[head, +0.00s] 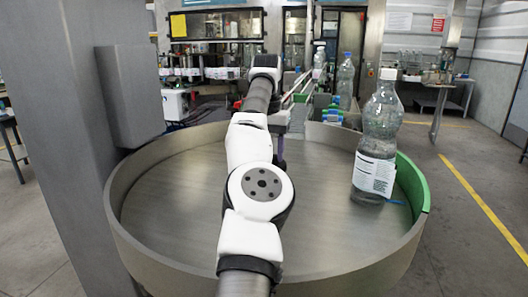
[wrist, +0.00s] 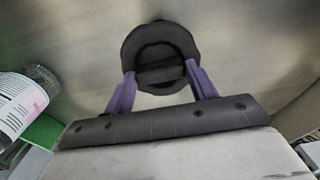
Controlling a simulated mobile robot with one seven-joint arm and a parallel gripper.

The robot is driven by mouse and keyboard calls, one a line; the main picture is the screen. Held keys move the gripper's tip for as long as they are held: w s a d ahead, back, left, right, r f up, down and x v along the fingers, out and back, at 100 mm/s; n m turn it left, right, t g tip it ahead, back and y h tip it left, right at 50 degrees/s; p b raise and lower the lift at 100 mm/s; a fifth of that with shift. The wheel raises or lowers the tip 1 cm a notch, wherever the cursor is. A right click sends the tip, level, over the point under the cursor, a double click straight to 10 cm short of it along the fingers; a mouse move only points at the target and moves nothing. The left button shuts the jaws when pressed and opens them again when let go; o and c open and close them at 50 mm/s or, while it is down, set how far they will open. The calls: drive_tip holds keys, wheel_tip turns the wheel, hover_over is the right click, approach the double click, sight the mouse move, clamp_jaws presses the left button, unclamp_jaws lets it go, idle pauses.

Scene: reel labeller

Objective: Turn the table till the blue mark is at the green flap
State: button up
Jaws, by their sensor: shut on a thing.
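The round metal table (head: 170,205) has a raised rim. The green flap (head: 413,183) forms part of the rim at the right, and a green piece also shows in the wrist view (wrist: 40,133). A small blue mark (head: 396,202) lies on the table just inside the flap, beside the base of a clear bottle; the bottle may hide part of it. My gripper (wrist: 160,72) has its purple fingers shut on a black round knob (wrist: 158,45) on the table. In the head view my arm hides the knob and most of the gripper.
The tall clear bottle (head: 377,135) with a white cap and label stands at the right of the table, near the flap. More bottles (head: 345,78) stand on a line behind the table. A grey post (head: 85,150) rises close at the left.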

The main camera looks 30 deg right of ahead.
idle(0.6)
drive_tip(key=o, duration=1.4)
drive_tip(key=shift+w+a+m+p, duration=0.1)
drive_tip(key=shift+m+p, duration=0.2)
drive_tip(key=shift+m, duration=0.1)
